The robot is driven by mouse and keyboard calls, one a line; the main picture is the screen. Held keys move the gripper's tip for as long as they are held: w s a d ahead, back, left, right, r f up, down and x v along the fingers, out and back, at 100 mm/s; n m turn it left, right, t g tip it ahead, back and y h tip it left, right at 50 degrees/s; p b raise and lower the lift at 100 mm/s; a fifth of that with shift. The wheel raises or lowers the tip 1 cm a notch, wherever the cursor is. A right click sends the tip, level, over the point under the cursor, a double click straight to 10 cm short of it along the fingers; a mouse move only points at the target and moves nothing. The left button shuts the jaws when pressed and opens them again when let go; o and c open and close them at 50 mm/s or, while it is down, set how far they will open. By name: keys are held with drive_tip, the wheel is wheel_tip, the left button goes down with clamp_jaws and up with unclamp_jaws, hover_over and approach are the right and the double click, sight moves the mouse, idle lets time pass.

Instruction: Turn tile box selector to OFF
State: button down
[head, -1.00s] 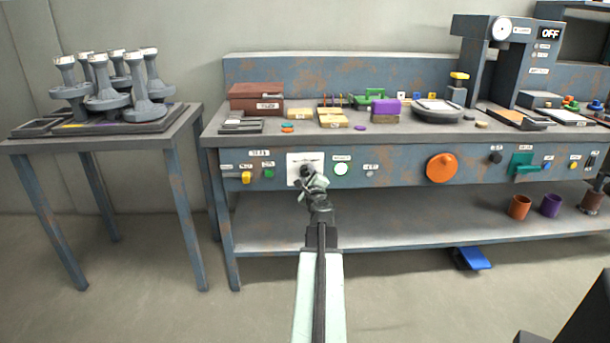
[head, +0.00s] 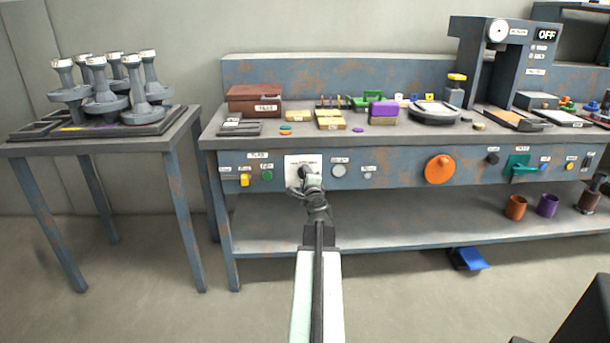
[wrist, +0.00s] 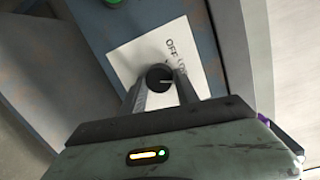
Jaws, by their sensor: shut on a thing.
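The tile box selector is a black knob (wrist: 159,76) on a white plate (wrist: 130,60) marked OFF, with more lettering that is partly hidden. My gripper (wrist: 161,92) is shut on this knob, one finger on each side. A thin light mark shows on the knob's face, pointing to the right in the wrist view. In the head view the plate (head: 291,172) is on the bench's front panel, and my gripper (head: 308,180) covers part of the knob. A brown box labelled TILES (head: 255,93) stands on the bench above.
Right of the plate is a round grey lamp (head: 339,170), unlit. Left are a yellow control (head: 245,180) and a green button (head: 267,175). A large orange knob (head: 439,169) is farther right on the panel. The floor in front is mostly clear.

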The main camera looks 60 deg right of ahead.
drive_tip(key=n+g+p, duration=0.1)
drive_tip(key=n, duration=0.5)
drive_tip(key=n+p, duration=0.1)
drive_tip(key=n, duration=0.5)
drive_tip(key=shift+w+a+r+g, duration=0.1)
drive_tip(key=shift+w+a+g, duration=0.1)
drive_tip(key=shift+g, duration=0.2)
idle(0.3)
drive_tip(key=c, duration=0.9)
unclamp_jaws()
drive_tip(key=shift+h, duration=0.3)
